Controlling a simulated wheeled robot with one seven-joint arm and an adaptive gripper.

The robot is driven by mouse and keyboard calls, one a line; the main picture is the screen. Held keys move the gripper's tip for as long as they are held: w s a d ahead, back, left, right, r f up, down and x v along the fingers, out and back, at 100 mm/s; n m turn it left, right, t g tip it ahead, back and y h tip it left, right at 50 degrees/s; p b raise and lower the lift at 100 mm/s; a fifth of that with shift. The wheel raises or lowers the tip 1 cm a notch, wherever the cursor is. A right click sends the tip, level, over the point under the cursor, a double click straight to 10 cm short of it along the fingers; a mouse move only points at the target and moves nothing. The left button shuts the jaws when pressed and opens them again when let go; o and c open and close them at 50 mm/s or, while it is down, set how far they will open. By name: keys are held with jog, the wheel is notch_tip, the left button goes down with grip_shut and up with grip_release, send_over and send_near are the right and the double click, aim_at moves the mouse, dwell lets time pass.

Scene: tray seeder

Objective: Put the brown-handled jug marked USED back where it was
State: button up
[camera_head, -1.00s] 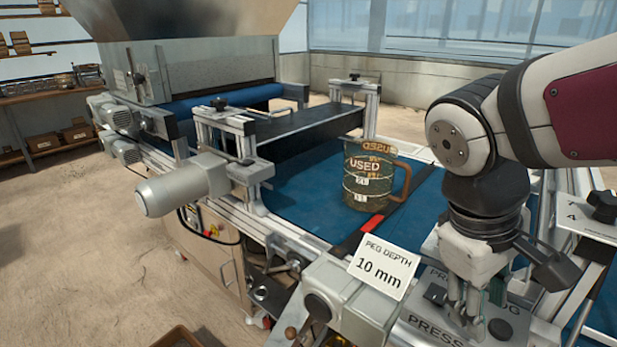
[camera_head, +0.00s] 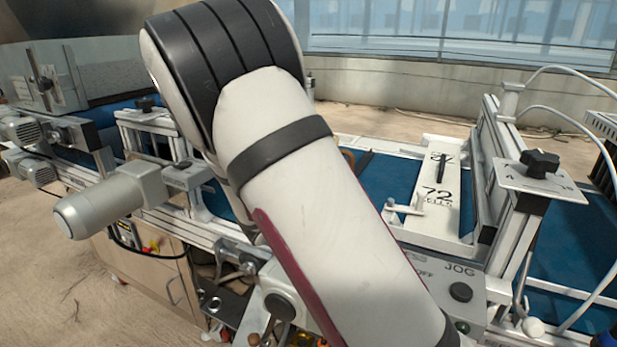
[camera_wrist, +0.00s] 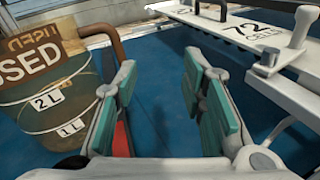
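The jug (camera_wrist: 75,88) stands upright on the blue belt at the left of the wrist view. It is translucent green-brown with a brown USED label, 2L and 1L marks and a brown handle (camera_wrist: 118,45). My gripper (camera_wrist: 160,78) is open, its teal-padded fingers apart with only blue belt showing between them. The left finger is close to the handle and overlaps its lower part; I cannot tell whether they touch. In the head view my arm hides the gripper and most of the jug; a bit of brown handle (camera_head: 348,158) shows beside the arm.
A white plate marked 72 CELLS (camera_head: 437,200) lies across the belt (camera_head: 385,180) to the right of the jug. A metal frame with a black knob (camera_head: 540,163) stands farther right. A grey motor (camera_head: 105,203) juts out at the left. The control panel (camera_head: 470,300) is at the front.

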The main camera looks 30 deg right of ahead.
jog(key=w+f+n+t, duration=0.1)
jog(key=w+a+f+n+b, duration=0.1)
jog(key=w+f, duration=0.1)
jog(key=w+a+f+n+t+b, duration=0.1)
jog(key=shift+w+f+t, duration=0.3)
jog(key=shift+w+f, duration=0.05)
jog(key=shift+w, duration=0.05)
jog(key=shift+w+d, duration=0.2)
jog(key=b+x, duration=0.3)
jog(key=x, duration=1)
jog(key=shift+r, duration=0.1)
grip_shut()
